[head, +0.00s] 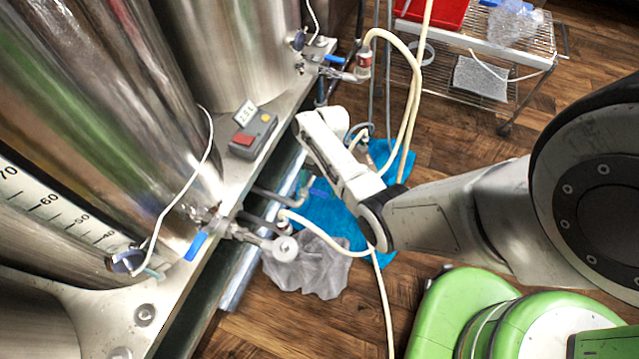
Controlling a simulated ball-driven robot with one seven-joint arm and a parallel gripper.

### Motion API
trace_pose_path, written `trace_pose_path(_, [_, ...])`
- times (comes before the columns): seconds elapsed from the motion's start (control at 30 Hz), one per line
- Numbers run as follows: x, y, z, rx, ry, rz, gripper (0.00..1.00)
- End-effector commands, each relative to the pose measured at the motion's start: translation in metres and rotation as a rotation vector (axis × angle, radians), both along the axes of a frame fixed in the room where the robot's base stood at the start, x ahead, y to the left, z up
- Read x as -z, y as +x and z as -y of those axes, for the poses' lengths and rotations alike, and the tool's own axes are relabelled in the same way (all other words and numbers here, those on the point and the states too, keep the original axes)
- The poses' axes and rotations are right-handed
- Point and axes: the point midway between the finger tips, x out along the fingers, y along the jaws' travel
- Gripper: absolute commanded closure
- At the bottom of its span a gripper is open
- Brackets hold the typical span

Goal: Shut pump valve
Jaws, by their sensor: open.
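Several valves with blue handles show in the head view. One blue handle (318,187) is low beside the bench edge, close to pipe fittings and partly in shadow. Another blue handle (196,246) is on the near steel kettle's outlet, and a third blue handle (334,59) is on the far kettle's outlet. I cannot tell for sure which is the pump valve or how far each is turned. My arm reaches in from the right, and its white end section is above the hoses beside the bench. My gripper's fingers are hidden beneath or behind it.
Steel kettles (215,50) and a control box (253,135) stand on the metal bench. Pale hoses (414,90) loop beside my arm. A wire rack (510,48) stands at upper right.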

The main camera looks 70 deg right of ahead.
Motion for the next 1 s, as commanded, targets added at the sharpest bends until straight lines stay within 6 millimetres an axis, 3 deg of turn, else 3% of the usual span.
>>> trace_pose_path(0.6, [-0.09,0.002,0.037,0.002,-0.002,0.002,0.08])
trace_pose_path(1.0, [-0.099,0.002,0.042,0.0,-0.001,0.001,0.08])
